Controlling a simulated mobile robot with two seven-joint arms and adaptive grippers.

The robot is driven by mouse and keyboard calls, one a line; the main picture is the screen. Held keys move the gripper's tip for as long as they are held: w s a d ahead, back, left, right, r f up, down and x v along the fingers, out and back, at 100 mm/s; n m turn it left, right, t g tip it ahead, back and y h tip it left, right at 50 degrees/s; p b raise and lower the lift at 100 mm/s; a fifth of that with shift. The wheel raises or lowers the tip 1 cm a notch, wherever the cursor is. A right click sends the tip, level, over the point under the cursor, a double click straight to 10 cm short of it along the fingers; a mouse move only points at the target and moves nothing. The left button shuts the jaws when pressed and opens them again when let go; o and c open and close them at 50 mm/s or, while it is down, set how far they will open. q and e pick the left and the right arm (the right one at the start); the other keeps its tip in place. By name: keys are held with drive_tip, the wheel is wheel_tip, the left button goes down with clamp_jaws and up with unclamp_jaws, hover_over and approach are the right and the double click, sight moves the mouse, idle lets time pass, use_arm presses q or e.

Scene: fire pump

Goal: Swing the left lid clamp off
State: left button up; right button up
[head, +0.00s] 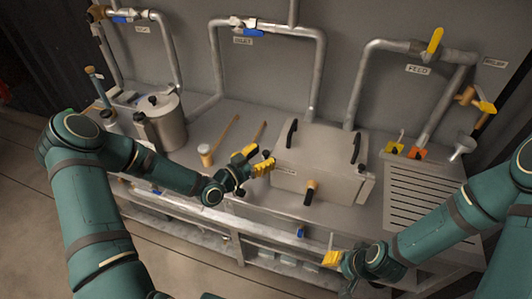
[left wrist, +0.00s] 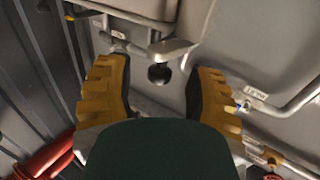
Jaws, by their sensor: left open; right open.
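The grey metal box with its lid (head: 322,150) stands on the bench, with two black handles on top. The left lid clamp is mostly hidden behind my left gripper in the head view. In the left wrist view a dark round knob (left wrist: 158,73) on a metal piece (left wrist: 165,48) appears between the fingers, apparently the clamp's end. My left gripper (head: 257,160) is at the box's left side, its yellow fingers open; in the left wrist view the fingers (left wrist: 155,90) stand apart either side of the knob. My right gripper (head: 333,258) is open and empty in front of the bench.
An orange-and-black handle (head: 311,190) sticks out of the box's front. A steel pot (head: 162,120) stands at the left, with a small jar (head: 205,154) nearer. A slotted drain board (head: 428,205) lies right of the box. Pipes with valves run along the back wall.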

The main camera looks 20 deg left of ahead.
use_arm(q)
drive_tip(key=shift+x, duration=0.8)
clamp_jaws()
drive_tip(key=h+b, duration=0.1)
drive_tip(key=m+g+b, duration=0.1)
drive_tip(key=b, duration=0.1)
drive_tip(key=shift+a+f+m+h, duration=0.2)
drive_tip(key=shift+a+m+h, duration=0.1)
drive_tip(key=shift+a+h, duration=0.1)
drive_tip(key=shift+a+r+m+g+h+b, duration=0.15)
drive_tip(key=shift+a+m+g+h+b, duration=0.05)
drive_tip(key=shift+m+g+h+b, duration=0.65)
drive_tip(key=shift+g, duration=0.25)
drive_tip(key=shift+s, duration=0.1)
unclamp_jaws()
